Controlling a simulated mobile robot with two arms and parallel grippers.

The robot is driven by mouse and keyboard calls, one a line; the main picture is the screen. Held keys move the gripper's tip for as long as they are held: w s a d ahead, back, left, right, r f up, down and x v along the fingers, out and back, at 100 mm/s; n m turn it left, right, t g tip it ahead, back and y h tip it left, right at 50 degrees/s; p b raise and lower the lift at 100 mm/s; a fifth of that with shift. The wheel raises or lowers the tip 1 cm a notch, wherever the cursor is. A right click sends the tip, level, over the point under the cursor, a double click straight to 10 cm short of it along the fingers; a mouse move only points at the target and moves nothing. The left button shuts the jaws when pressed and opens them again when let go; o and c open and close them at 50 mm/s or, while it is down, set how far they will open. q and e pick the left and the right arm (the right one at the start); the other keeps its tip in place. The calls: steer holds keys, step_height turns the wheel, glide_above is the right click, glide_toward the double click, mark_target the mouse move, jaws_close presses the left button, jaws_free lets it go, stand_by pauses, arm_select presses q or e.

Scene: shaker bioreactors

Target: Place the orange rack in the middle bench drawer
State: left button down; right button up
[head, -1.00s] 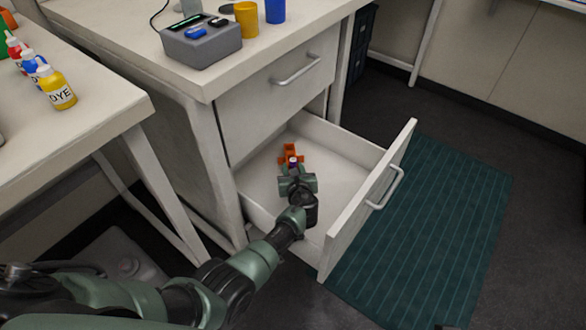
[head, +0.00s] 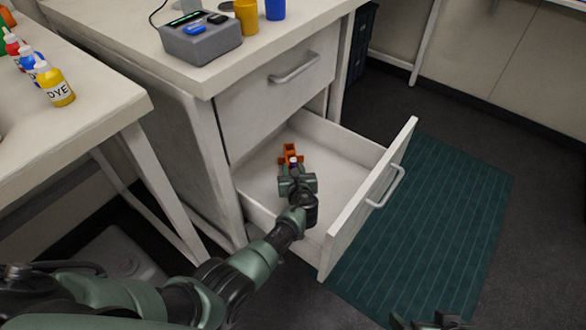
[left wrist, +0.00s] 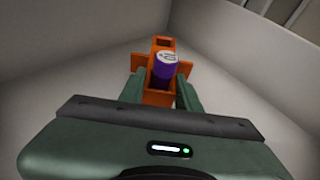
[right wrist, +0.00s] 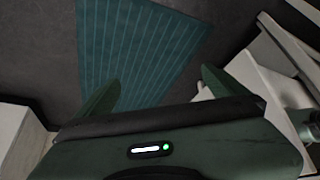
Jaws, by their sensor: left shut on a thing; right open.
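The orange rack (head: 290,150) is inside the open bench drawer (head: 343,180). In the left wrist view the rack (left wrist: 154,97) has a purple vial with a white cap (left wrist: 165,70) standing in it. My left gripper (head: 294,168) reaches down into the drawer. Its fingers (left wrist: 160,92) are shut on the rack, one on each side. Whether the rack touches the drawer floor is hard to tell. My right gripper (right wrist: 160,88) is open and empty, above the floor and mat; part of it (head: 432,322) shows at the bottom of the head view.
The drawer's front panel (head: 365,205) stands pulled out over the teal mat (head: 440,225). A shut drawer (head: 275,95) is above it. A grey device (head: 200,40), yellow cup (head: 246,16) and blue cup (head: 275,9) stand on the bench top. Dye bottles (head: 56,87) stand on the left table.

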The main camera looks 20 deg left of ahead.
arm_select(q)
steer(key=shift+f, duration=0.15)
arm_select(e)
steer(key=shift+w+a+r+t, duration=0.2)
steer(key=shift+w+a+t, duration=0.1)
steer(key=shift+w, duration=0.3)
arm_select(q)
steer(key=c, duration=1)
jaws_free()
